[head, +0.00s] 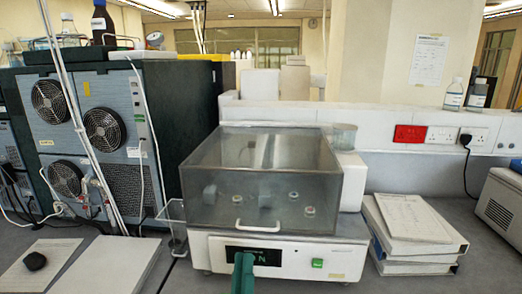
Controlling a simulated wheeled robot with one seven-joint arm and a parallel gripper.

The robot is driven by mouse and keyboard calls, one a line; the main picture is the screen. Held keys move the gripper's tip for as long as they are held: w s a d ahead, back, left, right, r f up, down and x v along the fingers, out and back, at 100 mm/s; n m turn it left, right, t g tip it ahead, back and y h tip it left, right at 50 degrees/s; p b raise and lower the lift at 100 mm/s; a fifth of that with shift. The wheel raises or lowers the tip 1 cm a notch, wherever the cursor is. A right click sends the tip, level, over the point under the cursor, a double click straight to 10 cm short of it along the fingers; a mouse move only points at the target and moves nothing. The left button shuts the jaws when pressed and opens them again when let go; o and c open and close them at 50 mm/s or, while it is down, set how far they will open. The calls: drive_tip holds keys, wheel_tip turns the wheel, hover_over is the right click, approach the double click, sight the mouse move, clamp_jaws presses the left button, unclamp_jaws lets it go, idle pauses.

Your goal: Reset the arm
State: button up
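My gripper (243,272) shows as a dark green upright shape at the bottom middle of the head view. It stands in front of the white machine's front panel and covers part of the dark display (272,257). Its two fingers cannot be clearly told apart, and the rest of the arm is out of view. Nothing held can be seen. The white machine (345,262) has a smoky clear lid (262,175), which is down, with a white handle (252,226) at its front edge. A green button (317,263) sits right of the display.
A tall dark unit with fans (103,130) stands at the left. Binders and papers (415,225) are stacked right of the machine. A dark mouse-like object (34,261) lies on papers at the lower left. A white device (502,212) is at the right edge.

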drive_tip(key=s+a+f+m+g+h, duration=0.2)
drive_tip(key=s+f+m+g, duration=0.7)
drive_tip(key=s+f, duration=1.1)
drive_tip(key=s+d+f+g+y, duration=0.1)
drive_tip(key=s+d+f, duration=0.2)
drive_tip(key=s, duration=0.5)
drive_tip(key=s+d+f+g+y, duration=0.2)
drive_tip(key=s+f, duration=0.3)
drive_tip(key=s, duration=0.4)
drive_tip(key=shift+s+d, duration=0.3)
drive_tip(key=shift+d, duration=0.25)
